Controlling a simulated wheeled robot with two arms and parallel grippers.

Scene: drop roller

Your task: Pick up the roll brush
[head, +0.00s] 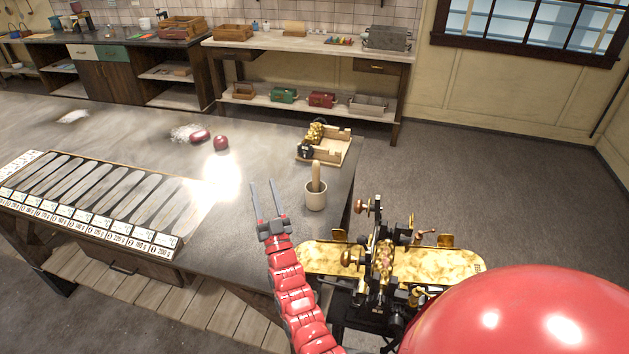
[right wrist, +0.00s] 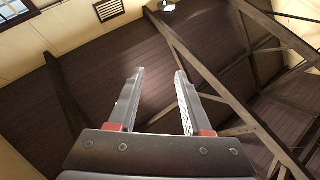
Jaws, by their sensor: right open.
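My left gripper is not in view.
A brass roller machine (head: 385,255) stands in front of the table's right end. A wooden tray (head: 340,148) with brass and black parts sits behind the cup. A rack of labelled strips (head: 90,200) lies at left, and two red objects (head: 200,136) lie mid-table. The right wrist view faces the ceiling (right wrist: 110,70).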

